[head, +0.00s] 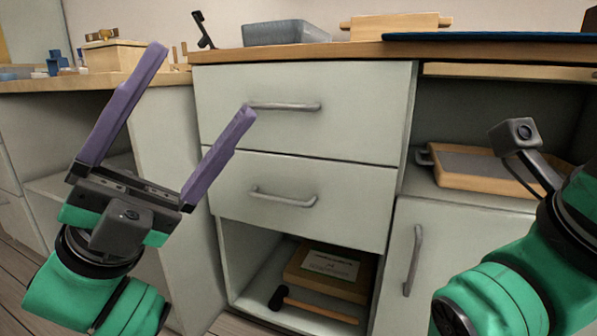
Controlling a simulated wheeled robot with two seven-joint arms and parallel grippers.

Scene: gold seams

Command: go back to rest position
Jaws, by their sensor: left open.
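My left gripper (200,82) is raised at the left of the head view. Its two purple fingers are spread wide apart with nothing between them, and they point up toward the cabinet. It appears in front of the left side of the drawers, touching nothing that I can see. My right arm (497,300) comes in at the lower right, with a grey camera on a stalk (517,136) beside it. The fingers of my right gripper do not show.
A pale cabinet has an upper drawer (350,115) and a lower drawer (345,196), both shut. The open shelf below holds a hammer (310,307) and a wooden box (328,272). A wooden tray (487,170) sits in the right shelf. A grey bin (290,32) stands on the worktop.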

